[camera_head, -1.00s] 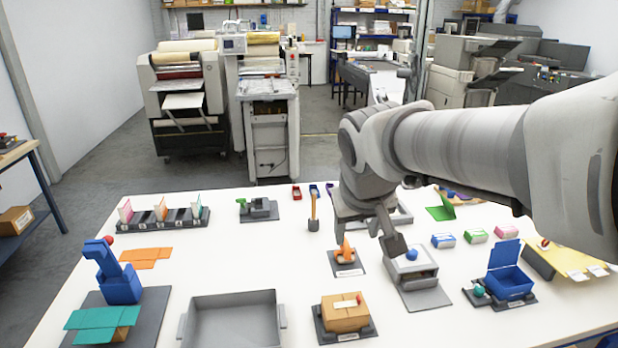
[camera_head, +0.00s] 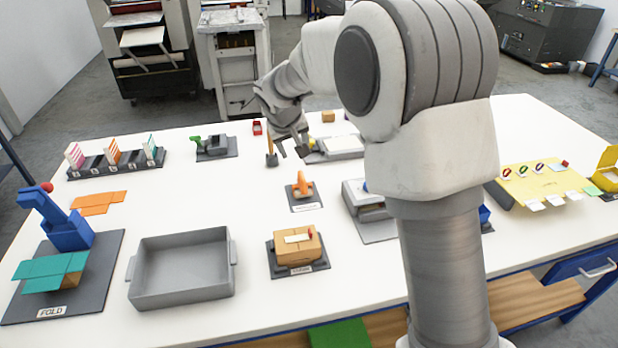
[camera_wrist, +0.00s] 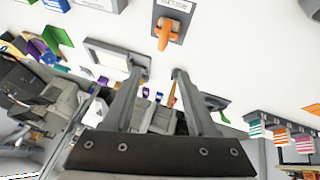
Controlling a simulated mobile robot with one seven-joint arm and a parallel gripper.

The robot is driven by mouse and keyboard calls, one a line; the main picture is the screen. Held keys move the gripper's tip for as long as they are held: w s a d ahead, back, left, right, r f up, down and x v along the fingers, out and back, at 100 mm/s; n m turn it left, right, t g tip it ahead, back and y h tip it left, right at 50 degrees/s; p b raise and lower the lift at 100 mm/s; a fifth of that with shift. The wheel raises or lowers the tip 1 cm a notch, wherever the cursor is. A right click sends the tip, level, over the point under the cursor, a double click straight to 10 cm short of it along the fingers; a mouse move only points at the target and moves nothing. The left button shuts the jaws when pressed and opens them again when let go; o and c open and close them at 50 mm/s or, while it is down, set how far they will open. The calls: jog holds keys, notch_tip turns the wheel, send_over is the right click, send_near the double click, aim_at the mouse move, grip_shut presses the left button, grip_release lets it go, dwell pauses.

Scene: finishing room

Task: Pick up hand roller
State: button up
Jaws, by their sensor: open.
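My gripper (camera_head: 292,151) is open and empty above the far middle of the white table; its fingers also show in the wrist view (camera_wrist: 156,72). A slim tool with an upright wooden handle (camera_head: 268,146) stands in a small grey holder just left of the fingers. It may be the hand roller, but its working end is hidden. In the wrist view a thin brown handle (camera_wrist: 172,95) shows between the fingers, apart from them. An orange-handled tool (camera_head: 304,189) on a dark labelled pad stands nearer; it also shows in the wrist view (camera_wrist: 166,33). I cannot read its label.
A grey tray (camera_head: 181,297) and a tan box (camera_head: 298,246) on a pad stand at the front. A grey pad-like device (camera_head: 340,146) lies right of my gripper. A card rack (camera_head: 115,163) and a green-and-grey tool (camera_head: 214,146) stand at the left. My arm hides the right middle.

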jog(key=p, duration=0.1)
send_near(302, 175)
jog(key=x, duration=0.3)
jog(key=shift+p+x, duration=0.75)
jog(key=shift+x, duration=2.05)
jog(key=shift+s, duration=0.15)
jog(key=shift+a, duration=0.1)
grip_shut()
